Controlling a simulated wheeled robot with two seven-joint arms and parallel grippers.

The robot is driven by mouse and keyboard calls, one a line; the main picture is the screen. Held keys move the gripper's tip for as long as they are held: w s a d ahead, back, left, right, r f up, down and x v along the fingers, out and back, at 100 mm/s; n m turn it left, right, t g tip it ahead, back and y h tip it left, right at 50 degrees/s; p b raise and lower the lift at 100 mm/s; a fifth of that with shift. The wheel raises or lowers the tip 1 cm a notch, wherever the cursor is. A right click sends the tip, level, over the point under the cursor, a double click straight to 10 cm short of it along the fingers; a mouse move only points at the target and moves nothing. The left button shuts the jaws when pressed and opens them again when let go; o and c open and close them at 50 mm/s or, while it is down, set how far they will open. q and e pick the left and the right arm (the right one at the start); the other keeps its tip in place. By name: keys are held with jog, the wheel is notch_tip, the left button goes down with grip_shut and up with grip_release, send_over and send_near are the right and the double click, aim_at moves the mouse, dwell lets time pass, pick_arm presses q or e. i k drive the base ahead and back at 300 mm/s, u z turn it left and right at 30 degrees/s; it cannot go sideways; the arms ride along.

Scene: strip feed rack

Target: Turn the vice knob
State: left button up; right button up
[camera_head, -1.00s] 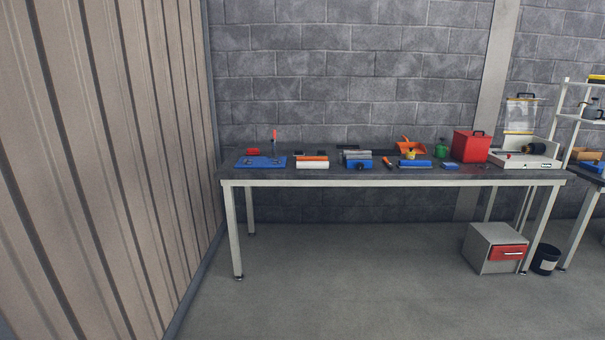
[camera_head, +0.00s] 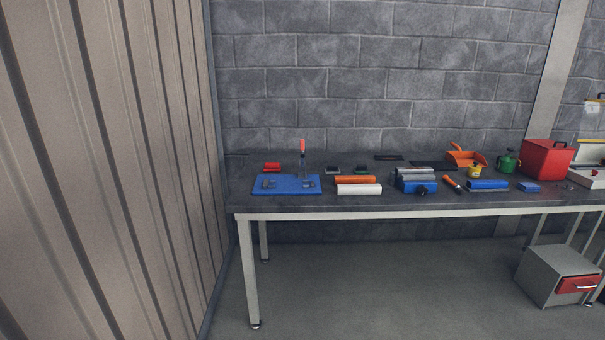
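The vice (camera_head: 413,178) is a blue and grey block near the middle of the workbench top. Its dark round knob (camera_head: 422,191) faces the front edge of the bench. The workbench (camera_head: 330,207) has a dark top and pale legs and stands against the block wall. Neither of my grippers is in view, and the bench is still some way ahead of me.
A blue mat (camera_head: 287,184), orange and white rolls (camera_head: 358,189), a screwdriver-like tool (camera_head: 452,183), an orange dustpan (camera_head: 467,158) and a red box (camera_head: 546,158) share the bench. A grey drawer unit (camera_head: 556,276) stands below. Corrugated panelling (camera_head: 110,170) closes the left side. The floor before the bench is clear.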

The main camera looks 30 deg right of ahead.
aim_at(422, 190)
jog(key=z, duration=0.2)
jog(key=i, duration=1.8)
jog(key=z, duration=1.55)
jog(key=i, duration=0.85)
jog(key=z, duration=0.9)
